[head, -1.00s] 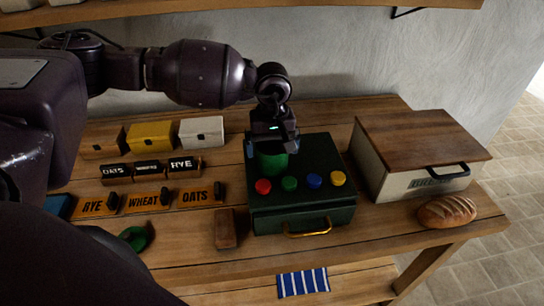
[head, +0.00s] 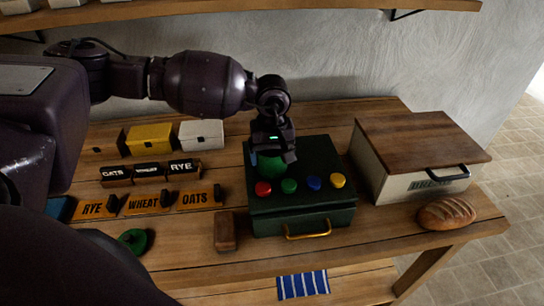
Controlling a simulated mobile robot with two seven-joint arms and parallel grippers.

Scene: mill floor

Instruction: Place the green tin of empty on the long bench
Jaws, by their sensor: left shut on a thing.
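The green tin (head: 271,166) is in the jaws of my left gripper (head: 273,153), over the rear left part of the dark green box's top. The gripper hides its upper part. I cannot tell whether its underside touches the box. The long bench (head: 380,235) is the wooden top under all these things. My right gripper is not in view.
The dark green box (head: 318,160) has coloured knobs and a brass handle. A bread bin (head: 420,140) and loaf (head: 447,213) stand right. Label blocks (head: 147,203), small boxes (head: 201,133), a brown block (head: 226,232) and a green round piece (head: 134,241) stand left.

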